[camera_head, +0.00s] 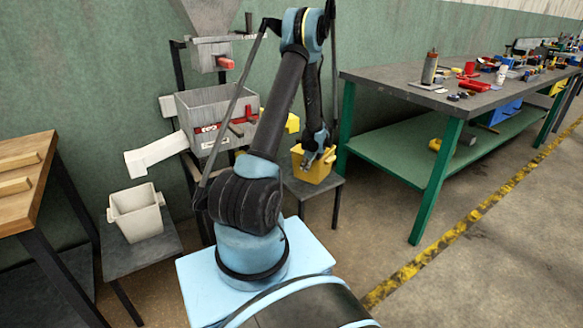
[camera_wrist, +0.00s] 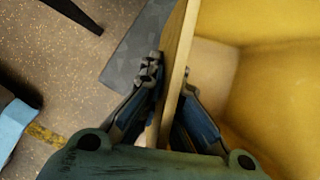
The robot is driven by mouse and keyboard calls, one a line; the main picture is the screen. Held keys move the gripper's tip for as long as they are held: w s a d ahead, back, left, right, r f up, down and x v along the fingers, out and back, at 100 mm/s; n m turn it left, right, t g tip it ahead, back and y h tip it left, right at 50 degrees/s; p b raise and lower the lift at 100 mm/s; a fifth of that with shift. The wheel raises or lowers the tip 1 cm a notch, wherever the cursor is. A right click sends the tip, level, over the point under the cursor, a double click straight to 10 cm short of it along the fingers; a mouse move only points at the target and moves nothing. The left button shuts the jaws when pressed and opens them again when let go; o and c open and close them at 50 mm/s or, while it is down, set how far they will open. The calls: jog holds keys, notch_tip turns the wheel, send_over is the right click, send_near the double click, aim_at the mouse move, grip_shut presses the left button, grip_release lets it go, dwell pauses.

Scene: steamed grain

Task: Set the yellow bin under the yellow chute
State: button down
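The yellow bin (camera_head: 315,172) stands upright on, or just above, a small grey stand (camera_head: 318,187) right of the machine. The yellow chute (camera_head: 292,123) shows as a small piece behind my arm, above and slightly left of the bin. My gripper (camera_head: 312,155) points down at the bin's rim. In the wrist view, the fingers of my gripper (camera_wrist: 170,78) straddle the wall of the yellow bin (camera_wrist: 270,85), one inside and one outside. Both appear to touch it, so the gripper looks shut on the wall. My arm hides most of the yellow chute.
A white chute (camera_head: 155,153) leaves the machine's grey hopper (camera_head: 210,105) at the left, above a white bin (camera_head: 135,212) on another stand (camera_head: 150,255). A green-legged workbench (camera_head: 400,85) stands close at the right. A wooden table (camera_head: 25,170) is at the left.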

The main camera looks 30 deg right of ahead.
jog(key=shift+w+a+f, duration=0.4)
jog(key=shift+w+f, duration=0.15)
jog(key=shift+w, duration=1.1)
jog(key=shift+w+a+f, duration=0.4)
jog(key=shift+w+f, duration=0.2)
jog(key=shift+w, duration=1.05)
jog(key=shift+w+a+f, duration=0.4)
jog(key=shift+w+f, duration=0.15)
jog(key=shift+w, duration=1.1)
jog(key=c, duration=1.8)
grip_release()
jog(key=v, duration=1.2)
jog(key=shift+s, duration=0.1)
